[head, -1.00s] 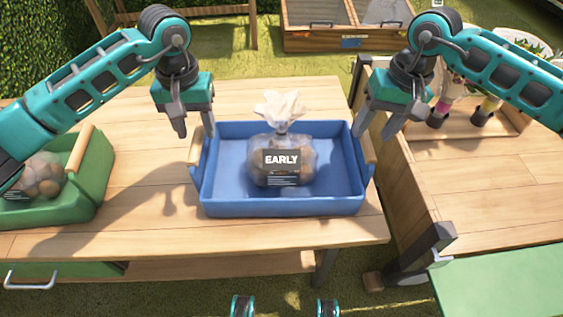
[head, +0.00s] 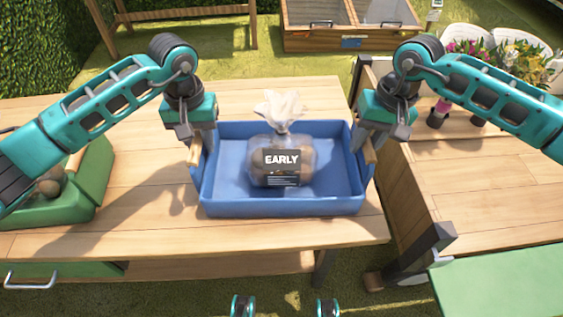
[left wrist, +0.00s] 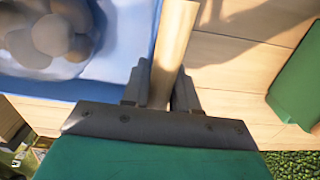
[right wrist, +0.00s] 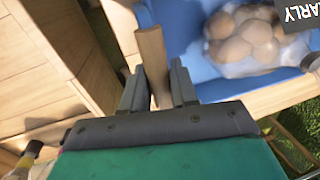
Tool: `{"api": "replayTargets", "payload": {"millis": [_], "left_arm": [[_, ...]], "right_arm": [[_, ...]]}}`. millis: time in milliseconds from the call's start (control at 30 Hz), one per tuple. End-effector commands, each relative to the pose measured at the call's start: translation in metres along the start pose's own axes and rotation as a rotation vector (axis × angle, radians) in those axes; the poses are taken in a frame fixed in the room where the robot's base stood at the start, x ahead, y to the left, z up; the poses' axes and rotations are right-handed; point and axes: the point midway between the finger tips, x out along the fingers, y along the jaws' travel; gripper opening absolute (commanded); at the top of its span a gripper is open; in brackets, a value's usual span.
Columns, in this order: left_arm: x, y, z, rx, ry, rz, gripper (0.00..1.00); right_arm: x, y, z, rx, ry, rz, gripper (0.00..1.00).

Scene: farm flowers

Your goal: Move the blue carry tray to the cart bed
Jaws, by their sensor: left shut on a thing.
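The blue carry tray (head: 285,207) stands on the wooden table, with a wooden handle at each end. In it sits a clear bag of brown round produce (head: 282,170) with a black "EARLY" label. My left gripper (head: 197,150) is shut on the left handle (left wrist: 172,45), which passes between its fingers in the left wrist view. My right gripper (head: 371,140) is at the right handle (right wrist: 152,55). Its fingers lie on both sides of that handle in the right wrist view, but whether they press on it I cannot tell.
A green tray (head: 85,205) with another bag stands at the table's left. To the right, across a narrow gap, is a lower wooden bed (head: 475,190) with potted flowers (head: 500,60) at its back. A green panel (head: 505,285) lies at the lower right.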

Motion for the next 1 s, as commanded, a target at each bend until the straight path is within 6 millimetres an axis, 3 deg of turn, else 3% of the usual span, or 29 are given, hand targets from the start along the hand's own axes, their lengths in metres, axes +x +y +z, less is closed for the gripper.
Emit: {"api": "replayTargets", "payload": {"millis": [200,267,633,1000], "left_arm": [[0.0,0.0,0.0,0.0,0.0,-0.001,0.01],[0.0,0.0,0.0,0.0,0.0,-0.001,0.0],[0.0,-0.001,0.0,-0.001,0.0,-0.001,0.0],[-0.013,-0.001,-0.001,-0.002,0.003,-0.002,0.0]], "right_arm": [[0.0,0.002,0.0,0.002,0.0,0.004,0.04],[0.0,0.002,0.0,0.003,0.0,0.004,0.0],[-0.001,0.003,0.0,0.004,0.0,0.006,0.0],[-0.013,0.001,-0.001,0.005,0.003,0.005,0.0]]}}
